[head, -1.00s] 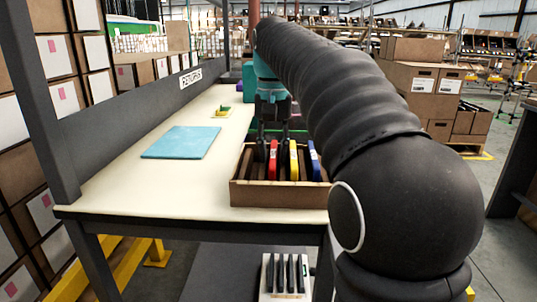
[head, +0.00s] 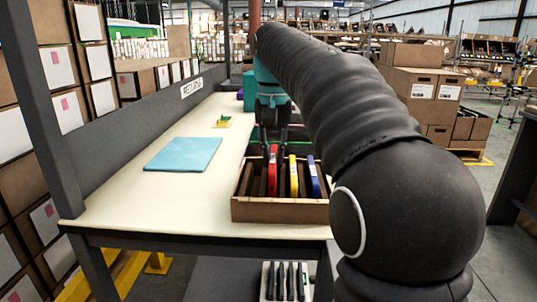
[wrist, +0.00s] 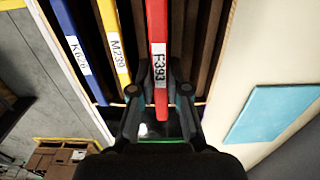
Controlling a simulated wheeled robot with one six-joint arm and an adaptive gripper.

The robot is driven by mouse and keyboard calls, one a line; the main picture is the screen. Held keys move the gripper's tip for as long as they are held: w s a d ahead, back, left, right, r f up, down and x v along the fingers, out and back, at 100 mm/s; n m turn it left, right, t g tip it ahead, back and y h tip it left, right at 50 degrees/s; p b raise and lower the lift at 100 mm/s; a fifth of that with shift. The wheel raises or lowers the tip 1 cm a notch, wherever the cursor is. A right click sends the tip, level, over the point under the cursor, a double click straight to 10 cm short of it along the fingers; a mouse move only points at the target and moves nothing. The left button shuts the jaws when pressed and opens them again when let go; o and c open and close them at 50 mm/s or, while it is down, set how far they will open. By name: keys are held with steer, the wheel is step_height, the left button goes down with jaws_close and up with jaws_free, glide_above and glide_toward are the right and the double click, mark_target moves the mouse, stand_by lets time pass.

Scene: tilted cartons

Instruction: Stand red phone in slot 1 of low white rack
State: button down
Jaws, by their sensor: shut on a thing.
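The red phone (head: 272,172) is upright in the brown carton (head: 280,211) on the bench, its top a little above the yellow one beside it. My gripper (head: 273,145) is over the carton, shut on the red phone. In the wrist view the red phone (wrist: 157,55), labelled F-393, sits between the fingers of my gripper (wrist: 160,95). Its lower part is hidden by the carton wall in the head view. The low white rack (head: 267,290) with dark upright slots shows at the bottom edge, below the bench; its slot numbers cannot be read.
A yellow item (head: 293,176) and a blue item (head: 314,178) stand right of the red phone in the carton. A turquoise mat (head: 182,154) lies on the bench, with a small yellow-green object (head: 223,122) behind it. The bench front is clear.

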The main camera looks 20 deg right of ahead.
mark_target(272, 156)
steer(key=shift+r+b, duration=0.3)
steer(key=shift+r, duration=2.45)
steer(key=shift+s+a, duration=0.1)
steer(key=shift+a, duration=0.05)
